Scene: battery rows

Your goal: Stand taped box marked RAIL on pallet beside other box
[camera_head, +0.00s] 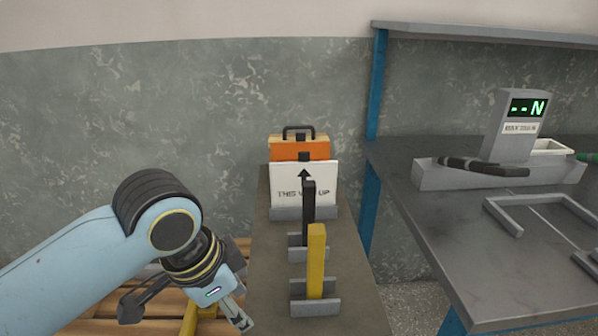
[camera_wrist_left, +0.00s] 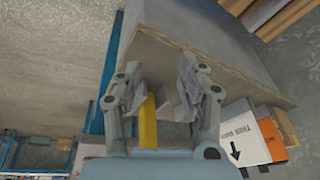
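My left gripper (camera_head: 187,312) is low over the wooden pallet (camera_head: 237,250), its two fingers spread wide. A yellow piece (camera_head: 203,311) shows between the fingers in the head view. In the left wrist view a yellow strip (camera_wrist_left: 148,122) shows in the gap of the left gripper (camera_wrist_left: 157,95); I cannot tell whether it touches. I can make out no taped box and no RAIL marking; the arm covers much of the pallet. My right gripper is in neither view.
A narrow grey bench (camera_head: 345,270) holds a yellow bar (camera_head: 316,262), a black bar (camera_head: 308,214), a white THIS WAY UP panel (camera_head: 290,181) and an orange case (camera_head: 290,151). A workbench (camera_head: 430,195) with a display unit (camera_head: 517,125) stands right.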

